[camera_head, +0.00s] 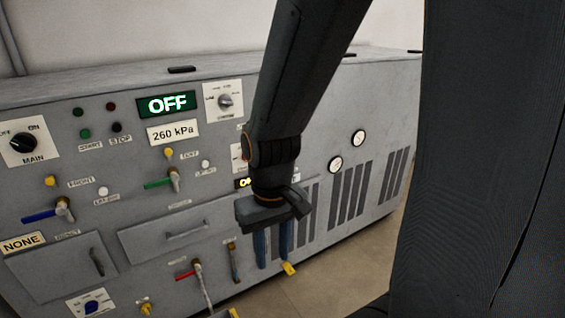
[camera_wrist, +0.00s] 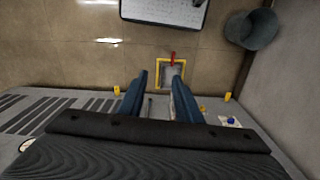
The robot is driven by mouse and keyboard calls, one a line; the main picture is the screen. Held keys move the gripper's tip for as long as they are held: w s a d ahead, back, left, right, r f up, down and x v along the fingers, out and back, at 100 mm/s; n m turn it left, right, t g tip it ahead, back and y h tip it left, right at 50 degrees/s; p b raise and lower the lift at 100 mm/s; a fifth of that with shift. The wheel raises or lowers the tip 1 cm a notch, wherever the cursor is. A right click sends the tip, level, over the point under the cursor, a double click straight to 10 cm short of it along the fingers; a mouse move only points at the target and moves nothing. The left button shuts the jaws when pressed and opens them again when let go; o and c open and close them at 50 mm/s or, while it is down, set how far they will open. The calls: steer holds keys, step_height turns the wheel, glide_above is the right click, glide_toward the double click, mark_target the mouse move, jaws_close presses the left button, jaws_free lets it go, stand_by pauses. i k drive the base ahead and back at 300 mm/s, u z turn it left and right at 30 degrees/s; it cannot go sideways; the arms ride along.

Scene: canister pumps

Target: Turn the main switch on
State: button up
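The main switch (camera_head: 23,141) is a black rotary knob on a white plate at the left of the grey panel in the head view. The plate reads OFF at its left, ON at its right and MAIN below. The knob's exact pointer direction is too small to tell. A green display (camera_head: 167,104) reads OFF. My gripper (camera_head: 274,250) hangs downward in front of the panel's middle, well to the right of the switch. Its two blue fingers are apart with nothing between them; they also show open in the wrist view (camera_wrist: 159,85). The switch is not visible in the wrist view.
A blue-handled valve (camera_head: 62,210), a green-handled valve (camera_head: 174,180) and a red-handled valve (camera_head: 196,268) stick out from the panel. In the wrist view, a yellow-framed floor fixture (camera_wrist: 170,73), a grey bin (camera_wrist: 252,28) and a whiteboard-like panel (camera_wrist: 165,10) show.

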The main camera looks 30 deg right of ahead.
mark_target(22, 142)
steer(key=u, duration=1.1)
steer(key=k, duration=1.15)
steer(key=z, duration=0.55)
steer(key=i, duration=1.4)
steer(key=u, duration=0.8)
